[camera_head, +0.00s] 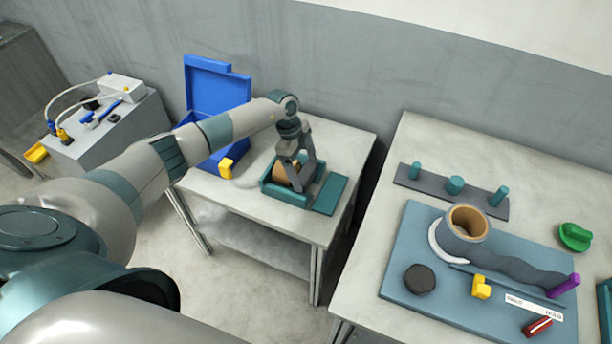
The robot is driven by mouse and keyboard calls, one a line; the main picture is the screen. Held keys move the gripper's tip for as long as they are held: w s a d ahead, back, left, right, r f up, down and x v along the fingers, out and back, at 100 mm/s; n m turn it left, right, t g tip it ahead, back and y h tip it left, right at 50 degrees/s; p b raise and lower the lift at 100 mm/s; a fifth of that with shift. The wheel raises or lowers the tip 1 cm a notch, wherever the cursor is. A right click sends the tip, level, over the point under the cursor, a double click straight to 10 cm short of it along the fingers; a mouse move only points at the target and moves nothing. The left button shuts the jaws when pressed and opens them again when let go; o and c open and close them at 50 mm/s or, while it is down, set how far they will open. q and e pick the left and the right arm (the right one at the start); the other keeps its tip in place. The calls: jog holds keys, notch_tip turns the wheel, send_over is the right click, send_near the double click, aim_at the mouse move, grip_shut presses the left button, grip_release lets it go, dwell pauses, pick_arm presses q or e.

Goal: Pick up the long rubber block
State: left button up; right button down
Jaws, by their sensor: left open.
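My left gripper (296,168) is open, pointing down into a small teal tray (285,195) on the middle table. A tan-brown object (280,174) sits in the tray, between or just behind the fingers. The fingers partly hide it, so I cannot tell its full shape or whether they touch it. I cannot tell for sure which thing is the long rubber block. My right gripper is not in view.
An open blue case (216,95) and a yellow block (226,168) are beside my left arm. The right table holds a blue mat (405,255) with a grey cylinder (462,232), black disc (420,279) and small parts. A gap separates the tables.

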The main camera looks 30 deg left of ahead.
aim_at(309, 173)
pick_arm(q)
jog(key=c, duration=0.8)
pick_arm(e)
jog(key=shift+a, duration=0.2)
pick_arm(q)
jog(key=shift+r, duration=0.15)
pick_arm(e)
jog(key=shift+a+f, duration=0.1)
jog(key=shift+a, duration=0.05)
pick_arm(q)
jog(key=shift+w+r+b, duration=0.1)
jog(key=shift+r+b, duration=0.25)
jog(key=shift+r, duration=0.15)
notch_tip(309, 173, up, 2)
jog(key=shift+r+b, duration=0.15)
jog(key=shift+b, duration=0.4)
jog(key=d+r+b, duration=0.1)
jog(key=d+r, duration=0.1)
jog(key=d, duration=0.2)
jog(key=d+r+b, duration=0.1)
jog(key=d+r, duration=0.2)
jog(key=s+d+r+b, duration=0.1)
jog(key=d+r, duration=0.1)
jog(key=d, duration=0.2)
jog(key=shift+d+r, duration=0.25)
jog(key=shift+d, duration=0.05)
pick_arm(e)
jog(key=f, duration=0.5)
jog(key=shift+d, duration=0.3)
